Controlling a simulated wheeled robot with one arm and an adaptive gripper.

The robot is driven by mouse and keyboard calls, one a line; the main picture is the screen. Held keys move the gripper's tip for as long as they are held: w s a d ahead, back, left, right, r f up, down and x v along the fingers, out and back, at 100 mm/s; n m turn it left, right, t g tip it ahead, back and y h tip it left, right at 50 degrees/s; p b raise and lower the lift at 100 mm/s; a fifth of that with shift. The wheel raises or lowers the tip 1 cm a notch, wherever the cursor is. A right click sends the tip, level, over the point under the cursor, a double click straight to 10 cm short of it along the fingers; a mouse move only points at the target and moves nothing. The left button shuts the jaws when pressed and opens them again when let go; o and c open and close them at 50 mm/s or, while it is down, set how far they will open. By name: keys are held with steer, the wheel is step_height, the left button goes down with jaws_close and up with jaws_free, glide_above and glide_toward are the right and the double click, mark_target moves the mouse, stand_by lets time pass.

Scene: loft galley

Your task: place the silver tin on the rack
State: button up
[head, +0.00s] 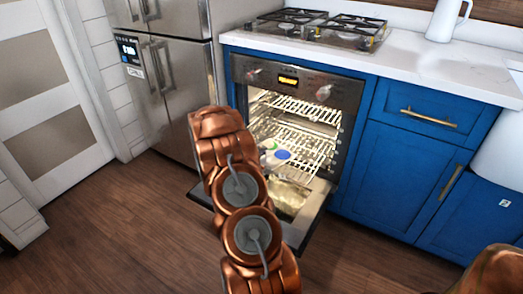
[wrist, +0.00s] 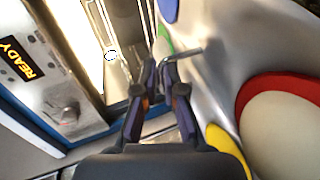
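The silver tin (wrist: 212,75) looks like a muffin tin with red, yellow, green and blue cups. It fills the right of the wrist view, strongly tilted in that picture. In the head view, part of the tin (head: 270,158) shows past my arm, in front of the oven opening. My gripper (wrist: 161,68) has its dark fingers closed at the tin's near edge, by a thin metal bar. In the head view my copper arm hides the gripper and much of the tin. Lit wire racks (head: 290,108) sit inside the open oven, an upper and a lower one.
The oven door (head: 312,212) is folded down below the opening. The oven control panel (wrist: 28,60) reads READY, close on the left in the wrist view. Blue cabinets (head: 400,170) stand right of the oven and a steel fridge (head: 165,75) left. The wooden floor at left is clear.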

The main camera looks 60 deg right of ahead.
steer(key=o, duration=0.4)
steer(key=shift+c, duration=0.2)
